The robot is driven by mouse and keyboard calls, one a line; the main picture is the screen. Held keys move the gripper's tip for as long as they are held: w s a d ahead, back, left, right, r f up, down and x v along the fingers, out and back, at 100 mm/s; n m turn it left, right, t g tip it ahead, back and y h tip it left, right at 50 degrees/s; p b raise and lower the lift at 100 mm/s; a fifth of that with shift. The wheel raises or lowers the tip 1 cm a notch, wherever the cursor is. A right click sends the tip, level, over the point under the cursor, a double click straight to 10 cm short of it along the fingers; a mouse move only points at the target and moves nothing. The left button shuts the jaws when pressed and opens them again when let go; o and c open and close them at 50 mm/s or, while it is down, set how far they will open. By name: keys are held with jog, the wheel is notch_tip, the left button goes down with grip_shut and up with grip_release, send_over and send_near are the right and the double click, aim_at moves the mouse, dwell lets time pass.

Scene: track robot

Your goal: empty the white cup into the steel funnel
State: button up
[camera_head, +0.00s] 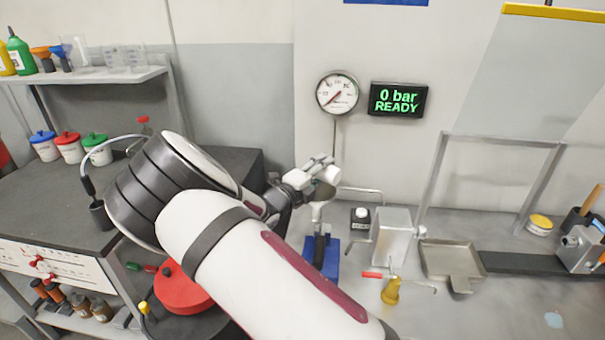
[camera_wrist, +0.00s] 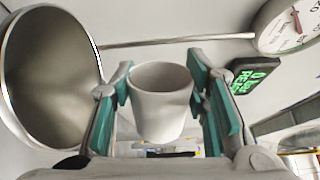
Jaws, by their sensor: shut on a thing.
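The white cup (camera_wrist: 160,104) is between the green-padded fingers of my gripper (camera_wrist: 166,100), shut on its sides. By the gauge pipe, which runs sideways in the wrist view, the cup is tipped well over, roughly on its side. Its mouth shows, but I cannot make out any contents. The steel funnel (camera_wrist: 52,75) is large at the left of the wrist view, which is the downward side, with its wide opening visible. In the head view, my gripper (camera_head: 322,172) is over the funnel (camera_head: 323,192), whose mouth is partly hidden by the gripper.
A pressure gauge (camera_head: 337,92) and a display (camera_head: 398,99) reading "0 bar READY" are on the wall behind. A blue stand (camera_head: 322,262), a metal block (camera_head: 392,236) and a metal tray (camera_head: 452,262) are on the bench. A red round lid (camera_head: 182,290) is below my arm.

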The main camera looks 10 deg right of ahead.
jog(key=shift+s+a+m, duration=0.1)
jog(key=shift+s+m, duration=0.05)
jog(key=shift+m, duration=0.55)
jog(key=m, duration=0.3)
jog(key=shift+s+d+f+m, duration=0.15)
jog(key=shift+s+d+m, duration=0.05)
jog(key=shift+s+m, duration=0.1)
jog(key=m, duration=0.4)
jog(key=m+b, duration=0.1)
jog(key=shift+s+d+f+m, duration=0.2)
jog(key=shift+d+m, duration=0.15)
jog(key=shift+m, duration=0.05)
jog(key=m, duration=0.1)
jog(key=m+p, duration=0.1)
jog(key=m, duration=0.1)
jog(key=shift+s+r+m, duration=0.15)
jog(key=shift+r+m, duration=0.05)
jog(key=shift+m, duration=0.1)
jog(key=shift+m+p, duration=0.65)
jog(key=shift+m, duration=0.55)
jog(key=shift+r+p, duration=1)
jog(key=shift+r, duration=1.65)
